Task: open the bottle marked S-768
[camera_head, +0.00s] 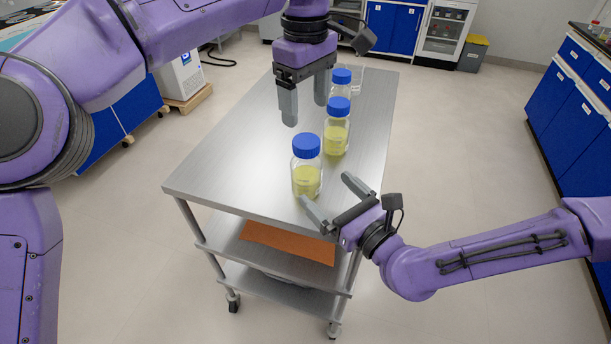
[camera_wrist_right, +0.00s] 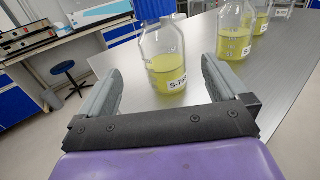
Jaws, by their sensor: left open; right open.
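The bottle marked S-768 (camera_wrist_right: 166,62) stands upright on the metal cart and holds yellow liquid. In the head view it is the nearest bottle (camera_head: 306,172), with its blue cap (camera_head: 306,146) on. My left gripper (camera_head: 305,108) is open, points down, and hangs above and behind this bottle, apart from the cap. My right gripper (camera_head: 330,199) is open at the cart's near edge. Its fingers, also in the right wrist view (camera_wrist_right: 160,90), point toward the bottle's lower body, which lies ahead between them.
Two more blue-capped bottles stand behind it: one in the middle (camera_head: 337,135) and one farther back (camera_head: 341,80). A glass beaker (camera_head: 357,80) is near the far bottle. The cart top (camera_head: 225,165) is clear on the left. An orange sheet (camera_head: 285,242) lies on the shelf below.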

